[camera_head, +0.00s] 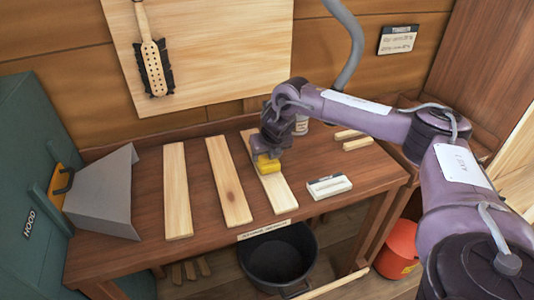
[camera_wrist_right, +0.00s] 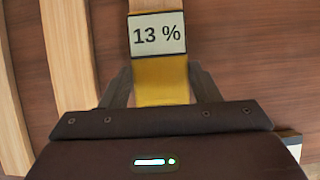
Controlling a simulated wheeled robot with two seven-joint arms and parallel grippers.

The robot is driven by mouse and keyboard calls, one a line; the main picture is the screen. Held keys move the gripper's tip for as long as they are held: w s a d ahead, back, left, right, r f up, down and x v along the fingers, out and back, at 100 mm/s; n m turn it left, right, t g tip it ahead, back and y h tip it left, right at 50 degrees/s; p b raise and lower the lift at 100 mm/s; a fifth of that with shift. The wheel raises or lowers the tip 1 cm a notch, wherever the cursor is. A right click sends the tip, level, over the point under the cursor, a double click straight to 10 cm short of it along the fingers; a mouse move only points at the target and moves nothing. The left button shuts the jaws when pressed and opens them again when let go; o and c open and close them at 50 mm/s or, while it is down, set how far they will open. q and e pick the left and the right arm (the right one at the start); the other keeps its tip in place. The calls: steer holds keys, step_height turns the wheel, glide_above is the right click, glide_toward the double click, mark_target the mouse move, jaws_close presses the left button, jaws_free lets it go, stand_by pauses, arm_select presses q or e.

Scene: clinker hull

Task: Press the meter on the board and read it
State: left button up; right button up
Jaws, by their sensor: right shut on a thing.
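A yellow meter (camera_head: 268,164) stands on the rightmost of three pale boards (camera_head: 273,190) on the workbench. In the right wrist view the yellow meter (camera_wrist_right: 160,82) has a pale display (camera_wrist_right: 157,35) that reads "13 %". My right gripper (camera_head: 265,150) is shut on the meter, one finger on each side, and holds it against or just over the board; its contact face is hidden. The other two boards (camera_head: 229,183) (camera_head: 177,190) lie to the left with nothing on them. My left gripper is not in view.
A small white labelled block (camera_head: 329,187) lies right of the boards. A grey metal hood (camera_head: 103,195) stands at the bench's left end. A whitish jar (camera_head: 301,125) and light wood strips (camera_head: 352,139) are behind. A black bucket (camera_head: 279,262) sits below the bench.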

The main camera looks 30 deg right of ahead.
mark_target(266, 158)
steer(key=shift+f, duration=0.35)
stand_by(0.5)
steer(key=shift+s+f, duration=0.15)
steer(key=shift+f, duration=0.1)
stand_by(1.1)
step_height(266, 158, up, 8)
steer(key=p, duration=0.6)
steer(key=shift+r, duration=0.25)
steer(key=shift+w+f, duration=0.1)
steer(key=shift+w, duration=0.1)
steer(key=shift+a, duration=0.1)
